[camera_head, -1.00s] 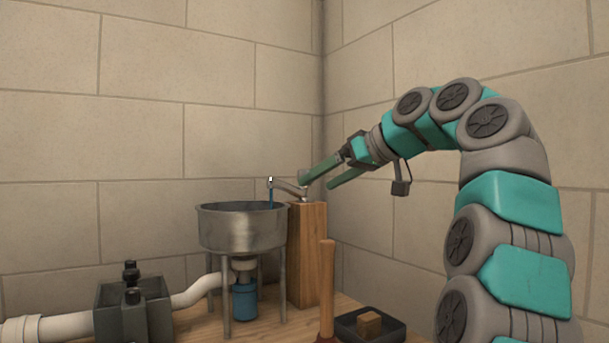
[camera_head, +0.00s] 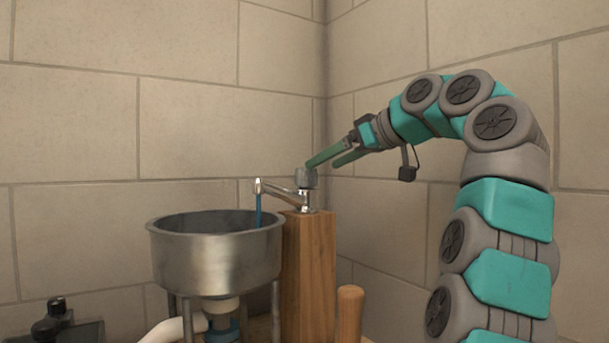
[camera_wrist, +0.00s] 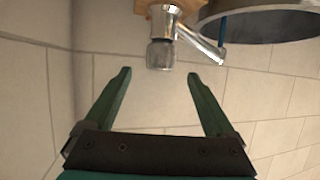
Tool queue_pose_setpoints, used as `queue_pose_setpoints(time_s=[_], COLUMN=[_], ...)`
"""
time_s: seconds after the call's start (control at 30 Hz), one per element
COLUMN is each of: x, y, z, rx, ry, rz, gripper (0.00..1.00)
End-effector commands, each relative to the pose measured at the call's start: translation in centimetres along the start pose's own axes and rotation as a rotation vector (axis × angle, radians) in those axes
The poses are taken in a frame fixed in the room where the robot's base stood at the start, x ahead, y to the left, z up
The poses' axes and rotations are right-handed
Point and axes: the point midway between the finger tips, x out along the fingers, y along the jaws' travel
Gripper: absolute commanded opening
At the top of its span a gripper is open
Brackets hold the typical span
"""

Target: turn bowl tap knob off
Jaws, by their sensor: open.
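The tap has a grey ribbed knob (camera_head: 305,178) on top of a wooden post (camera_head: 308,270), with a chrome spout (camera_head: 280,189) reaching left over the metal bowl (camera_head: 217,255). A blue stream of water (camera_head: 258,210) runs from the spout into the bowl. My gripper (camera_head: 322,164) is open and empty, with green fingers, close to the knob on its right. In the wrist view the knob (camera_wrist: 160,54) lies just beyond the gap between my fingertips (camera_wrist: 158,73), roughly centred. I see no clear contact.
The bowl stands on metal legs, with a white drain pipe (camera_head: 165,330) below it. A wooden handle (camera_head: 349,312) stands upright right of the post. Dark fittings (camera_head: 55,322) are at lower left. Block walls meet in a corner behind the tap.

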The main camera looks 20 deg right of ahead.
Motion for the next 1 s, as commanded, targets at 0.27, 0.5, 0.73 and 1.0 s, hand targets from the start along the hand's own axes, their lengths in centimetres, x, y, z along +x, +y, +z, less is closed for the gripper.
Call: queue_pose_setpoints(time_s=[0.27, 0.5, 0.73, 1.0], x=[3.4, 6.7, 7.4, 7.4], y=[0.1, 0.1, 0.0, 0.0], z=[0.2, 0.1, 0.0, 0.0], rx=[0.002, 0.001, 0.001, 0.001], ry=[-0.001, 0.0, 0.0, 0.0], rz=[0.0, 0.001, 0.001, 0.0], gripper=[0.9, 0.9, 0.9, 0.7])
